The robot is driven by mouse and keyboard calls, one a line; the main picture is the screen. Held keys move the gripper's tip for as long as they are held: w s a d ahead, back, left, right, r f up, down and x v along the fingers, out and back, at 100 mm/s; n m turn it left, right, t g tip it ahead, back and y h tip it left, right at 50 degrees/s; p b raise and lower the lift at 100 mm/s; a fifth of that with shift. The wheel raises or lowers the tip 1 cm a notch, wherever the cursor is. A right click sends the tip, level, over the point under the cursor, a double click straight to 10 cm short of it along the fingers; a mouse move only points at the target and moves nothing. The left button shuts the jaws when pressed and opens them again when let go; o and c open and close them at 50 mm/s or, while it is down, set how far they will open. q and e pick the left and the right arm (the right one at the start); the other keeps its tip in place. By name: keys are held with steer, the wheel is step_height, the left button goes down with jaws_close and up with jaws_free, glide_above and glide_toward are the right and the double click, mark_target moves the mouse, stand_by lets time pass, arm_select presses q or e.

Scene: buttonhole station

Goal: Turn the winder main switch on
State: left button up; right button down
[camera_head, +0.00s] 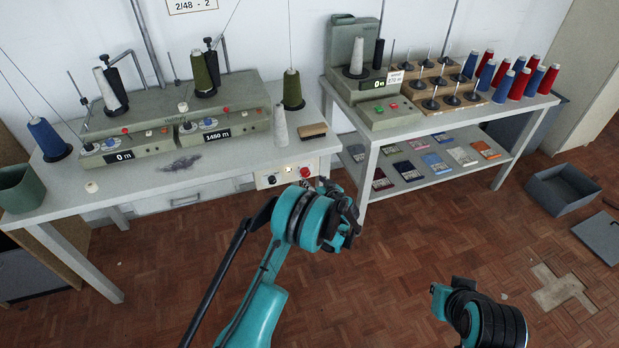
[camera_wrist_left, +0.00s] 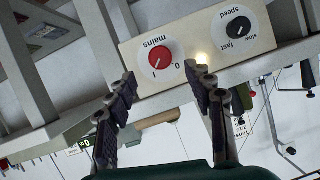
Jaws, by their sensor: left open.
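The winder's control panel (camera_head: 263,183) is at the right front of the winder table. In the left wrist view the panel (camera_wrist_left: 135,55) appears upside down. Its red mains switch (camera_wrist_left: 160,54) is a round knob with a white mark, beside 0 and 1 labels; it also shows in the head view (camera_head: 305,172).
A black speed knob (camera_wrist_left: 238,27) sits close to the lamp. The winder (camera_head: 245,98) with thread cones stands on the table (camera_head: 215,170). A second table (camera_head: 425,125) holds another winder and several spools. A grey bin (camera_head: 562,190) stands on the floor at the right.

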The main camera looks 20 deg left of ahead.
arm_select(q)
steer(key=v, duration=0.5)
steer(key=shift+s+d, duration=0.1)
steer(key=shift+s, duration=0.05)
steer(key=shift+r, duration=0.1)
